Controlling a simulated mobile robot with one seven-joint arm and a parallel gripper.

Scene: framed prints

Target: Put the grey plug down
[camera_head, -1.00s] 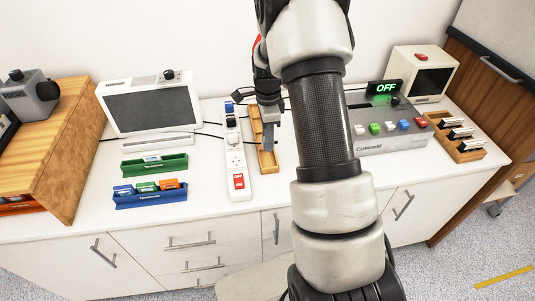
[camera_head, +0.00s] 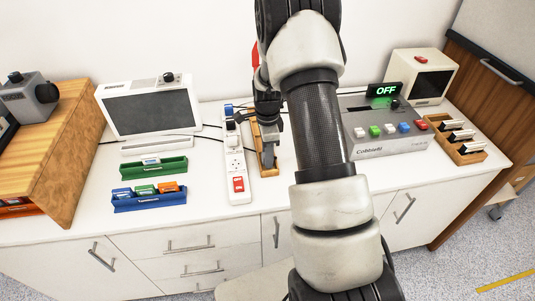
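My gripper (camera_head: 268,152) points down over the narrow wooden tray (camera_head: 255,135), just right of the white power strip. Its fingers look grey and close together, low at the tray. I cannot make out the grey plug separately; whether it is between the fingers is too small to tell. The white power strip (camera_head: 237,165) has a red switch at its near end. Dark, white and blue plugs (camera_head: 230,120) sit at its far end. My arm covers the area right of the tray.
A monitor (camera_head: 150,105) stands left, with green (camera_head: 153,171) and blue (camera_head: 150,202) trays before it. A grey button box (camera_head: 390,148) showing OFF stands right, near a wooden rack (camera_head: 460,150). White counter is clear in front of the strip.

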